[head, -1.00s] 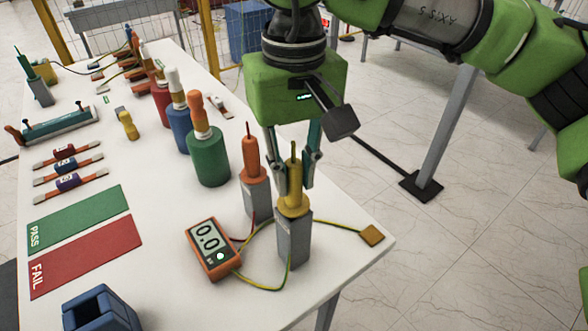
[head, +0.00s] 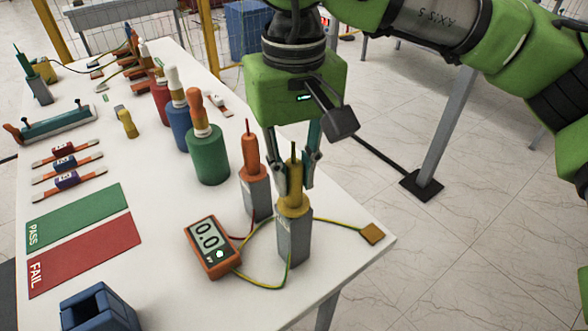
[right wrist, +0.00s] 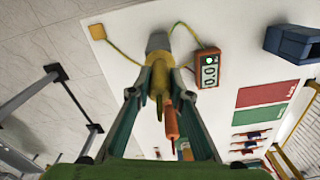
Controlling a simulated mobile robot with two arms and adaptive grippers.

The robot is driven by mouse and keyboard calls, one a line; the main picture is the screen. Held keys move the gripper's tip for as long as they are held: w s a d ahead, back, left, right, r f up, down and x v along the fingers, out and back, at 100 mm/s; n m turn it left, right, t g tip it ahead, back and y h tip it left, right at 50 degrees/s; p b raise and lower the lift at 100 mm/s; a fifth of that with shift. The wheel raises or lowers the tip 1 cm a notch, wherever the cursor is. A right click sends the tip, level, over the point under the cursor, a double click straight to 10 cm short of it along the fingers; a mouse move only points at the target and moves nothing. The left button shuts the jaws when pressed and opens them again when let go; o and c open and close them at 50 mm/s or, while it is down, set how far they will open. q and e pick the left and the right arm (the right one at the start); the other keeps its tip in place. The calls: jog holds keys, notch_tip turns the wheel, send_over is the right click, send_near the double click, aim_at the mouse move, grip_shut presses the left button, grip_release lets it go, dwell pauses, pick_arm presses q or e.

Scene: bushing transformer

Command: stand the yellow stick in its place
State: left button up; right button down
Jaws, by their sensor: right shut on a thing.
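The yellow stick (head: 293,200) stands upright in a grey holder (head: 294,240) near the table's right corner, its thin tip pointing up. My right gripper (head: 296,184) comes down from above and is shut on the yellow stick. In the right wrist view the yellow stick (right wrist: 158,75) lies between the two fingers, with the grey holder (right wrist: 158,43) beyond it. A yellow-green wire runs from the holder to a small yellow block (head: 372,233) on the table. My left gripper is not in view.
An orange stick (head: 250,158) stands in a second grey holder (head: 256,193) close on the left. An orange meter (head: 212,247) lies in front. A green cylinder (head: 208,160) and other coloured cylinders stand farther back. A blue holder (head: 98,310) is at the lower left.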

jog(key=shift+f, duration=0.25)
jog(key=c, duration=1.8)
grip_release()
